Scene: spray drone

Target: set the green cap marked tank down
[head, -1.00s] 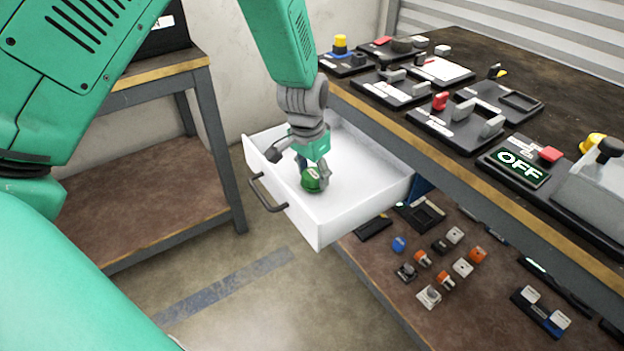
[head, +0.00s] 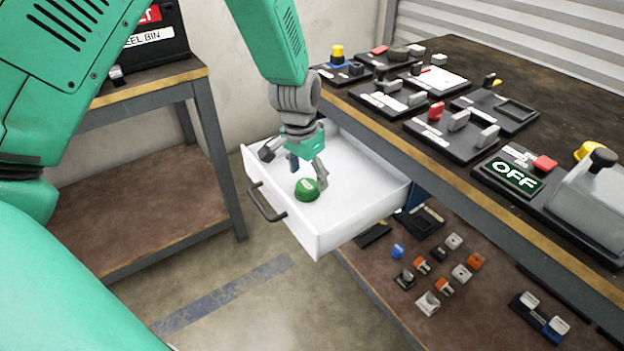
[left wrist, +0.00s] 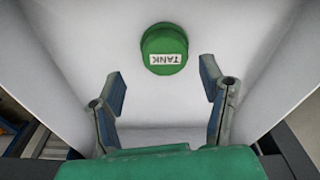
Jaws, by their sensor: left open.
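The green cap (head: 307,189) rests on the floor of the open white drawer (head: 350,205). In the left wrist view the cap (left wrist: 163,45) shows a white label reading TANK, and it lies beyond my fingertips, apart from both. My left gripper (head: 306,169) is open and empty, just above and behind the cap in the head view. Its two spread fingers also show in the left wrist view (left wrist: 164,90). My right gripper is not in view.
The drawer's dark handle (head: 266,204) faces the aisle. The workbench (head: 470,60) on the right carries several black trays and an OFF panel (head: 514,178). Its lower shelf (head: 400,310) holds small parts. A side table (head: 150,205) stands left.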

